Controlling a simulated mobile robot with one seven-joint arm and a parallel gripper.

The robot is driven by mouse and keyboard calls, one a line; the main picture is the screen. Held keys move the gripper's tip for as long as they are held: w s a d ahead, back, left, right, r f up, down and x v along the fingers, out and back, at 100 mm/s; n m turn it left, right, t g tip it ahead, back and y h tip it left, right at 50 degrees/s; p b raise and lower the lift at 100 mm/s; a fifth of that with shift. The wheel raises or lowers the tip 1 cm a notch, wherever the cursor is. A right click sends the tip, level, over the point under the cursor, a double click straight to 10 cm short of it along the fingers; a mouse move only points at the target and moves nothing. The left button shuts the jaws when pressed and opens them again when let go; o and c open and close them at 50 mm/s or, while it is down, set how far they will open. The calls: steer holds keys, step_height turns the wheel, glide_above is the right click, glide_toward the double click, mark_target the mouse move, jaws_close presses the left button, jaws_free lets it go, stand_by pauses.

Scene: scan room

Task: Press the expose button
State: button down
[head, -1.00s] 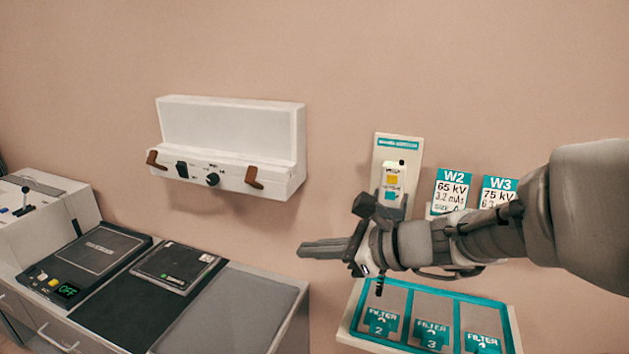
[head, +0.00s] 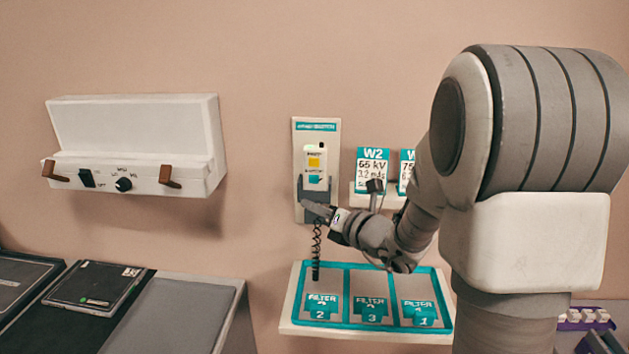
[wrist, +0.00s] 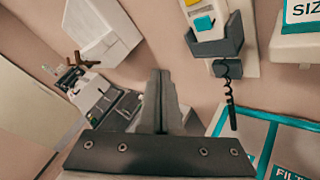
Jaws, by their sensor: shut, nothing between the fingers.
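A white hand switch (head: 312,150) sits in a dark grey holder on a wall plate labelled as a hand switch (head: 317,133). It carries a yellow button (head: 315,162) above a teal button (head: 315,179); their small labels are too blurred to read. The teal button also shows at the top of the wrist view (wrist: 204,23). My gripper (head: 306,206) is shut and empty. In the head view its tips overlap the lower part of the holder, below the teal button. In the wrist view the closed fingers (wrist: 160,75) lie left of the holder, apart from it in the picture.
A coiled cord (head: 316,250) hangs under the holder. A filter tray (head: 286,320) juts out below. A W2 card (head: 373,165) stands to the right. A white wall unit with brown handles (head: 135,140) is left, above a counter (head: 180,310). Bare wall separates unit and switch.

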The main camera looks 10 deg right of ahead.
steer(key=shift+w, duration=0.1)
steer(key=p, duration=0.2)
glide_toward(309, 179)
steer(key=shift+s+a+x, duration=0.1)
steer(key=shift+a+x, duration=0.1)
steer(key=shift+x, duration=0.7)
steer(key=shift+s+a+x, duration=0.1)
steer(key=shift+a+x, duration=0.1)
steer(key=shift+x, duration=0.7)
steer(key=shift+s+a+x, duration=0.1)
steer(key=shift+a+x, duration=0.1)
steer(key=shift+x, duration=0.7)
steer(key=shift+f, duration=0.15)
steer(key=shift+w+d, duration=0.15)
steer(key=shift+w, duration=0.25)
steer(key=shift+w+d, duration=0.15)
steer(key=shift+w, duration=0.35)
steer(key=shift+s+b, duration=0.15)
steer(key=shift+b, duration=0.2)
steer(key=shift+s+a, duration=0.3)
steer(key=shift+s, duration=0.5)
steer(key=shift+s+a+b, duration=0.25)
steer(key=shift+s+b, duration=0.05)
steer(key=shift+s, duration=0.5)
steer(key=shift+s+a+b, duration=0.25)
steer(key=shift+s+b, duration=0.05)
steer(key=shift+s, duration=0.5)
steer(key=shift+s+a+b, duration=0.25)
steer(key=shift+s+b, duration=0.05)
steer(key=shift+s, duration=0.45)
